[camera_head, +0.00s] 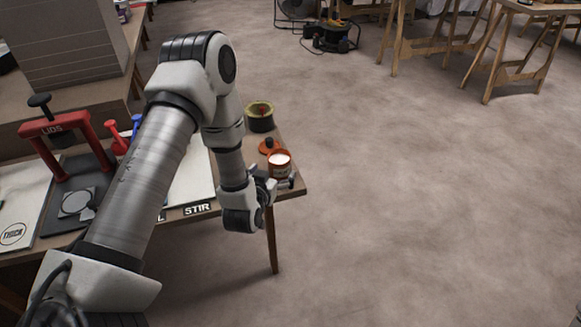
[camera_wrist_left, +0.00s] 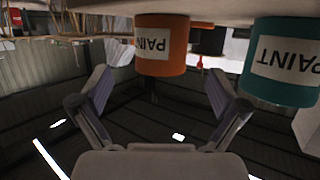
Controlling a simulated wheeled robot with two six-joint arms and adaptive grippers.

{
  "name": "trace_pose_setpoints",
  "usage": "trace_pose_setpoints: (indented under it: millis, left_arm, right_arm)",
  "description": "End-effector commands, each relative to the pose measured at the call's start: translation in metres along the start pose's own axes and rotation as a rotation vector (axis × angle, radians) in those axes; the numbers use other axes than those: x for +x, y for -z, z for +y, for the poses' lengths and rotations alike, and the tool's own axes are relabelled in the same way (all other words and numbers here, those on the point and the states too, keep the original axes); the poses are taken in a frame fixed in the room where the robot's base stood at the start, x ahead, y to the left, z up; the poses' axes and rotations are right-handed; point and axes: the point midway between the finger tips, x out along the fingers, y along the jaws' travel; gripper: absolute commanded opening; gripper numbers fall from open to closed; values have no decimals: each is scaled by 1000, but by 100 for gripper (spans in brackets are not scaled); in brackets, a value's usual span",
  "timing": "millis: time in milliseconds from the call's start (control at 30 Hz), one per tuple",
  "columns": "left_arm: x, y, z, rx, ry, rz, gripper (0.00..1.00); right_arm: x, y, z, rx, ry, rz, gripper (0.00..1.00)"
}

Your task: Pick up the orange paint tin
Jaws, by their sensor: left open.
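The orange paint tin (camera_head: 281,164) stands upright near the right end of the table, open, with white paint inside. In the left wrist view, which is upside down, the orange tin (camera_wrist_left: 161,48) shows a PAINT label. My left gripper (camera_head: 272,186) is beside the tin on its near side. In the wrist view my left gripper (camera_wrist_left: 160,82) is open, its fingers spread and empty, with the tin centred ahead of the gap. A teal paint tin (camera_wrist_left: 281,65) stands to one side there. My right gripper is out of view.
Floor to the right is clear; trestles (camera_head: 430,45) stand at the back.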

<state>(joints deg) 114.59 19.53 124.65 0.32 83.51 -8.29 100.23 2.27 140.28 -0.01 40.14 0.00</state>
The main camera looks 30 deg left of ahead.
Motion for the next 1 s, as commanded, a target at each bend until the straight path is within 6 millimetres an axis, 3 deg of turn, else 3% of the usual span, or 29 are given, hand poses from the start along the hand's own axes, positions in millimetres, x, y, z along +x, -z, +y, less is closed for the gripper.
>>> trace_pose_setpoints:
  millis: [433,700,900,933,1000]
  left_arm:
    - [68,12,-1,1,3,13,99]
    - [74,12,-1,0,2,9,99]
    - [74,12,-1,0,2,8,28]
    - [74,12,-1,0,2,8,22]
    - [74,12,-1,0,2,9,22]
  right_arm:
    - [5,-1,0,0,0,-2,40]
    - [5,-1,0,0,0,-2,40]
    - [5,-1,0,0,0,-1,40]
    - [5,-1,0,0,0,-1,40]
    - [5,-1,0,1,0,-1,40]
